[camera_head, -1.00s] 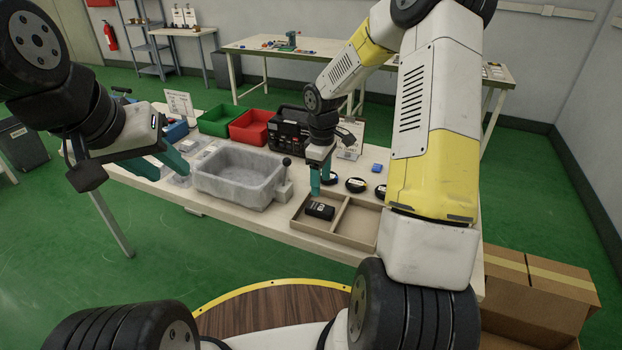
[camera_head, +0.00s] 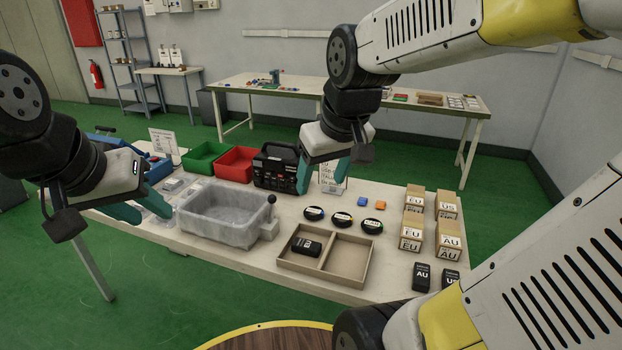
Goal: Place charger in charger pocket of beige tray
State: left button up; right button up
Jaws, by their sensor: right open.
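The beige tray (camera_head: 348,258) lies near the front of the table and has two compartments. A black charger (camera_head: 306,246) lies flat in its left compartment, and the right compartment is empty. My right gripper (camera_head: 322,184) has its teal fingers apart and empty. It is above and behind the tray, in front of the black toolbox, and does not touch the charger. My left gripper (camera_head: 146,212) is open and empty at the table's left side, left of the grey bin. Two more black chargers, marked AU (camera_head: 421,277) and US (camera_head: 450,279), stand at the right front.
A grey bin (camera_head: 222,232) stands left of the tray. Green (camera_head: 203,157) and red (camera_head: 236,164) bins and the black toolbox (camera_head: 276,167) are behind. Several black coils (camera_head: 343,219) lie behind the tray. Labelled boxes (camera_head: 446,236) stand at the right. My arm covers the lower right.

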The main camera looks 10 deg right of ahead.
jog(key=s, duration=0.1)
jog(key=s+r+m+t, duration=0.1)
jog(key=s, duration=0.1)
jog(key=s+a+m+y, duration=0.1)
jog(key=s, duration=0.1)
jog(key=shift+s+r, duration=0.15)
jog(key=shift+r, duration=0.05)
